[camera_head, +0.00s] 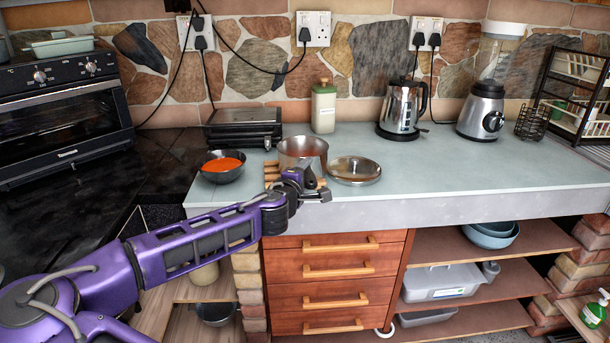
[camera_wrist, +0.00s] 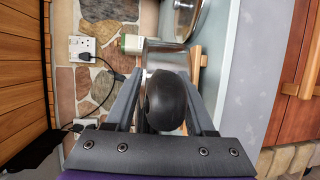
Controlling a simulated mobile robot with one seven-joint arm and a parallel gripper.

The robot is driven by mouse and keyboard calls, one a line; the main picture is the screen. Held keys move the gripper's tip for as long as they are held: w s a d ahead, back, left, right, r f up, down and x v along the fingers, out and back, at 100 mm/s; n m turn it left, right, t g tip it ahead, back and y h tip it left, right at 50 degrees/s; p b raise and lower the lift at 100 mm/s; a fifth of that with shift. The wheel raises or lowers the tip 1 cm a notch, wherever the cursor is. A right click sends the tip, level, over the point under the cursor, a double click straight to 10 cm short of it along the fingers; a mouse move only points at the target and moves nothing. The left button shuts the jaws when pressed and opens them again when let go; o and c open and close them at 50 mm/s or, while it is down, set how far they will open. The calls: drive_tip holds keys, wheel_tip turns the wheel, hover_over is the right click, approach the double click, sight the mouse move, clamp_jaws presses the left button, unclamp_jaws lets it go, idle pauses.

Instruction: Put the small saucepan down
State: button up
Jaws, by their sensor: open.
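The small saucepan (camera_head: 302,147) is a steel pan on the counter, and it appears to rest level on a slatted wooden trivet (camera_head: 271,174). My gripper (camera_head: 308,188) is in front of the pan at the counter's front edge. In the wrist view my gripper (camera_wrist: 160,92) is open, with its fingers on either side of the pan's black handle (camera_wrist: 166,102). The steel pan body (camera_wrist: 166,58) shows beyond the fingertips, with the trivet (camera_wrist: 195,72) beside it. Whether a finger touches the handle cannot be told.
A dark bowl of orange-red food (camera_head: 222,168) stands left of the pan. A steel lid (camera_head: 354,170) lies close on its right. The counter (camera_head: 465,168) is clear further right.

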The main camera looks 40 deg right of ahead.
drive_tip(key=p+v, duration=0.1)
drive_tip(key=v, duration=1.1)
drive_tip(key=shift+r, duration=0.15)
